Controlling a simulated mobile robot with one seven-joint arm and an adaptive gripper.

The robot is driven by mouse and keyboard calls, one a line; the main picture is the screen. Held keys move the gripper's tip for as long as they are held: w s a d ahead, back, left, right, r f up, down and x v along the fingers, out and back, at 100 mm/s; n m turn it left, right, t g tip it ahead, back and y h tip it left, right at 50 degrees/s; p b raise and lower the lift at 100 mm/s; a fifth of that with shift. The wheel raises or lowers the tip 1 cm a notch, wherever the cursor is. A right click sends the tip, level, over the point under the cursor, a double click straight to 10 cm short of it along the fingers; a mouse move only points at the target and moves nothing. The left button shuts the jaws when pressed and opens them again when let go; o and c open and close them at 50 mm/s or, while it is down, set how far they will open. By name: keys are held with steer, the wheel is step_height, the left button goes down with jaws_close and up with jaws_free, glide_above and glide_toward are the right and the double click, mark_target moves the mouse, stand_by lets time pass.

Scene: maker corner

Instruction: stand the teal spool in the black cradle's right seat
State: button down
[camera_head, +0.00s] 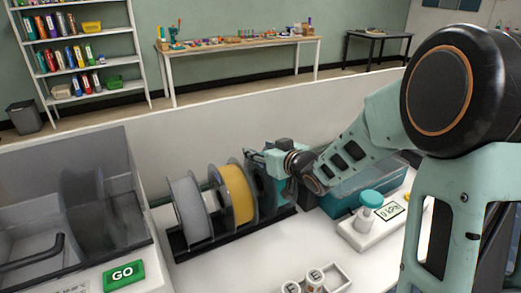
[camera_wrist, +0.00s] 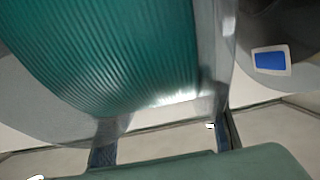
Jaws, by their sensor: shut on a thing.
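The black cradle (camera_head: 190,251) stands on the white table with a grey spool (camera_head: 188,208) in its left seat and a yellow spool (camera_head: 238,195) in the middle. The teal spool (camera_head: 262,188) is upright at the cradle's right end, partly hidden by my gripper and wrist. My gripper (camera_head: 268,160) is shut on its upper part. In the wrist view the teal windings (camera_wrist: 120,50) fill the upper left, with the finger tips (camera_wrist: 165,145) at the spool's rim. I cannot tell whether the spool's bottom rests in the right seat.
A teal open bin (camera_head: 345,195) lies right of the cradle, behind a white scale (camera_head: 372,232) with a teal-capped bottle (camera_head: 368,206). A small white tray with jars (camera_head: 325,280) is in front.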

stand_by(0.3)
steer(key=c, duration=0.9)
jaws_free()
steer(key=shift+s+f, duration=0.1)
steer(key=shift+f, duration=0.1)
steer(key=v, duration=1.2)
steer(key=shift+r, duration=0.2)
steer(key=shift+d, duration=0.1)
